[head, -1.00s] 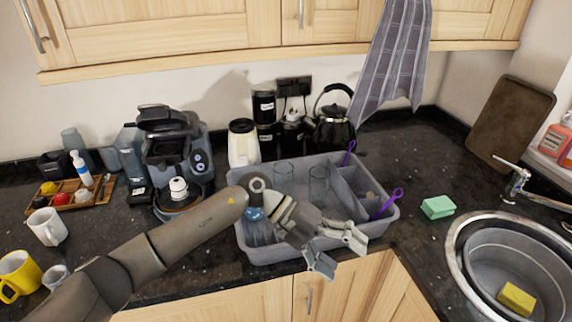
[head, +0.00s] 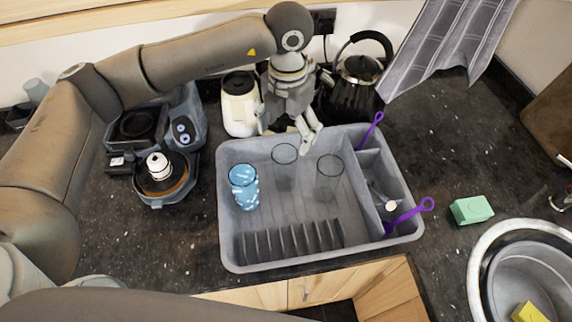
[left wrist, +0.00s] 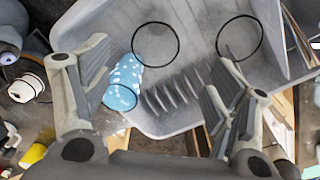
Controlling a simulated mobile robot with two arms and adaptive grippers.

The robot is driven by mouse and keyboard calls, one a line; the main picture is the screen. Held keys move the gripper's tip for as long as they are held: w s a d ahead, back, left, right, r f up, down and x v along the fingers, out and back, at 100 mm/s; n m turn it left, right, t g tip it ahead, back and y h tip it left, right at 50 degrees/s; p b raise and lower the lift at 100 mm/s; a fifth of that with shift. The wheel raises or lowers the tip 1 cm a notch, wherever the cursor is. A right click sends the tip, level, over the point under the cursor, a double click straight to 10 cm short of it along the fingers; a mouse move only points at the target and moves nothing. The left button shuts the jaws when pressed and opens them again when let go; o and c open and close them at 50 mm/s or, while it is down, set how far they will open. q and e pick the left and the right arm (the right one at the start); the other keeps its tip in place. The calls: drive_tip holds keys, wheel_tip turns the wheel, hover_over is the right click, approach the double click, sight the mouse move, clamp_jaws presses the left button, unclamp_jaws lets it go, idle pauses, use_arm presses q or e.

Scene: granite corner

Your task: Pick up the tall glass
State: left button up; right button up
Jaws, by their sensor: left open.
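Two clear glasses with dark rims stand in the grey dish rack: a left one (head: 285,155) and a right one (head: 330,168). I cannot tell for sure which is the tall glass. Their see-through walls are hard to make out. My left gripper (head: 289,131) is open and empty, pointing down over the rack's back edge, just behind the left glass's rim. In the left wrist view, the left glass (left wrist: 155,45) shows between the open fingers (left wrist: 161,52), and the right glass (left wrist: 240,37) lies near the right finger. My right gripper is not in view.
The grey dish rack (head: 232,240) also holds a blue patterned cup (head: 243,187) and purple-handled utensils (head: 408,215). A kettle (head: 356,85) and a cream jar (head: 240,105) stand close behind. A coffee machine (head: 185,125) is left; a green sponge (head: 472,209) and sink are right.

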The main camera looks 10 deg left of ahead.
sight(285, 154)
use_arm(q)
drive_tip(key=f, duration=0.2)
drive_tip(key=f+b, duration=0.1)
drive_tip(key=f, duration=0.2)
drive_tip(key=f+b, duration=0.1)
drive_tip(key=f, duration=0.2)
drive_tip(key=shift+a, duration=0.35)
drive_tip(key=shift+f, duration=0.3)
drive_tip(key=shift+w, duration=0.1)
drive_tip(key=c, duration=1.5)
drive_tip(key=shift+c, duration=0.6)
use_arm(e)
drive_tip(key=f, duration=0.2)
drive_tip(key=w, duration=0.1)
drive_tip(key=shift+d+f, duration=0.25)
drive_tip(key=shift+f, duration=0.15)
